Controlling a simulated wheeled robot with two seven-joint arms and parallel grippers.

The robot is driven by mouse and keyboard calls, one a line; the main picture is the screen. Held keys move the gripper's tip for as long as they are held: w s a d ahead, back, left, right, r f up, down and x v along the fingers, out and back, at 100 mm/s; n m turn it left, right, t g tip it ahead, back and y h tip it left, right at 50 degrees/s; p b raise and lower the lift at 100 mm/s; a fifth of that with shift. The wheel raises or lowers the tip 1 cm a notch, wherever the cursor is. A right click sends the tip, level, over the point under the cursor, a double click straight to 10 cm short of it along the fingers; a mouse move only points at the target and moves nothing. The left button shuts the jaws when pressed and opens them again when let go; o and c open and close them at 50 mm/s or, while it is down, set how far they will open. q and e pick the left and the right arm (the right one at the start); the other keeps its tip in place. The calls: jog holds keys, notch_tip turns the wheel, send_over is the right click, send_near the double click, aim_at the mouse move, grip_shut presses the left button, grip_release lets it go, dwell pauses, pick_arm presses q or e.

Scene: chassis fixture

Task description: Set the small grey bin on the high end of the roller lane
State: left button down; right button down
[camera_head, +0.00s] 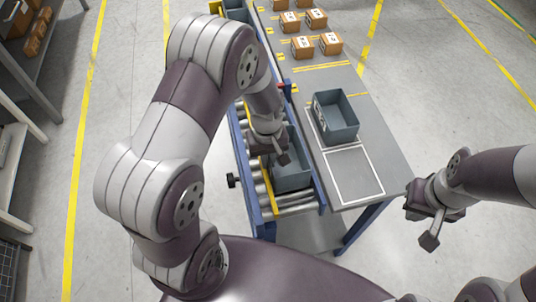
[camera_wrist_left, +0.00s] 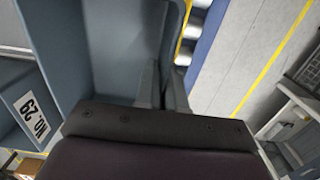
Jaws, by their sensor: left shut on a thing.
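A small grey bin (camera_head: 293,175) is over the near end of the roller lane (camera_head: 298,208), between its blue side rails. My left gripper (camera_head: 282,156) is shut on the bin's wall, and the arm hides part of the bin. The left wrist view shows the bin's inside (camera_wrist_left: 115,45) and the two fingers (camera_wrist_left: 162,88) at its wall. I cannot tell whether the bin's bottom touches the rollers. My right gripper (camera_head: 430,228) is away from everything, right of the table; its finger gap is unclear.
A second grey bin (camera_head: 342,124) stands on the grey table (camera_head: 385,160) right of the lane; its label shows in the left wrist view (camera_wrist_left: 30,112). Several cardboard boxes (camera_head: 302,46) stand farther back. A white-outlined area (camera_head: 352,176) on the table is empty.

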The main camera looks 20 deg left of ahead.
pick_arm(q)
jog(key=shift+w+d, duration=0.1)
jog(key=shift+d, duration=0.1)
jog(key=c, duration=1.6)
grip_release()
jog(key=shift+o, duration=0.2)
jog(key=shift+a, duration=0.1)
jog(key=shift+r+p, duration=0.65)
jog(key=shift+p, duration=0.05)
notch_tip(320, 180, up, 3)
jog(key=p, duration=0.3)
jog(key=shift+r, duration=0.15)
